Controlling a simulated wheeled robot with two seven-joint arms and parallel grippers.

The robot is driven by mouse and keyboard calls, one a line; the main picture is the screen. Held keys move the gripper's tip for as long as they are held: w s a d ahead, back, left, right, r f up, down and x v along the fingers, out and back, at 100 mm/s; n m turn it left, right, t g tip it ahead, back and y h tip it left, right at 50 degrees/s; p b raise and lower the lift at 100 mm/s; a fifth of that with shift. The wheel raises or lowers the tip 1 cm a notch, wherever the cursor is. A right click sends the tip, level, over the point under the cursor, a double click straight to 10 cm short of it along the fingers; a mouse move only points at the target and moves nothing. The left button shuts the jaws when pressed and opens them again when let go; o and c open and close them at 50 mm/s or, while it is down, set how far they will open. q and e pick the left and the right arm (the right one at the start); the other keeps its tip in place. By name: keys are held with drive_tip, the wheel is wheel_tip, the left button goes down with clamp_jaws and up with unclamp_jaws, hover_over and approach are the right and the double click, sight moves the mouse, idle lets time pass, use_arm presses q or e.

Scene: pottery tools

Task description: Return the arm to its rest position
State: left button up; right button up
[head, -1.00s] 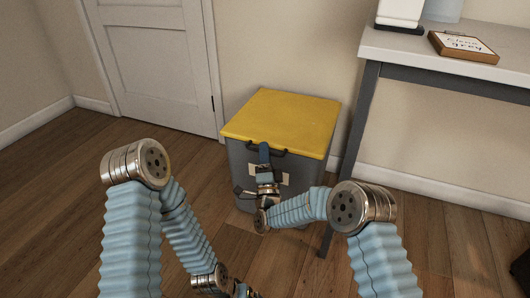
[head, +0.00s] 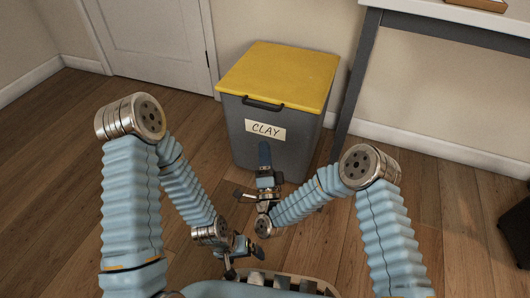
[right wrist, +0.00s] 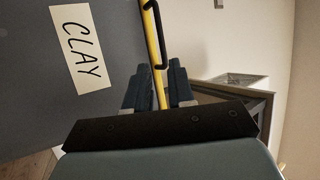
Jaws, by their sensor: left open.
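My right gripper (head: 265,160) is in front of the grey clay bin (head: 268,134), below its CLAY label. In the right wrist view its two dark fingers (right wrist: 159,88) stand apart, with the bin's yellow lid edge showing between them and nothing held. My left gripper (head: 243,258) is low, near the bottom of the head view, open and empty. The bin's yellow lid (head: 280,75) is closed, with a dark handle (head: 262,103) on its front edge.
A table (head: 450,23) with a grey frame stands right of the bin. A white door (head: 150,35) is at the back left. Wooden floor (head: 420,190) lies open around the bin. A dark object (head: 517,230) is at the right edge.

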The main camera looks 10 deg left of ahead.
idle(0.4)
drive_tip(key=s+d+f+n+g, duration=0.1)
drive_tip(key=d+f+n+g, duration=0.35)
drive_tip(key=f, duration=0.25)
drive_tip(key=d+f+n+g, duration=0.4)
drive_tip(key=f+g, duration=0.2)
drive_tip(key=f, duration=0.2)
drive_tip(key=s+d+f+n+g+h, duration=0.1)
drive_tip(key=s+d+f+g, duration=0.55)
drive_tip(key=s, duration=0.25)
drive_tip(key=s+d+f+g+h, duration=0.1)
drive_tip(key=s+d+g, duration=0.5)
drive_tip(key=s, duration=0.6)
wheel_tip(320, 180, up, 17)
drive_tip(key=s+n+p, duration=0.1)
drive_tip(key=p, duration=1.6)
drive_tip(key=shift+s+d+t+p, duration=0.15)
drive_tip(key=shift+t+p, duration=0.15)
drive_tip(key=shift+p, duration=0.05)
drive_tip(key=shift+f, duration=0.1)
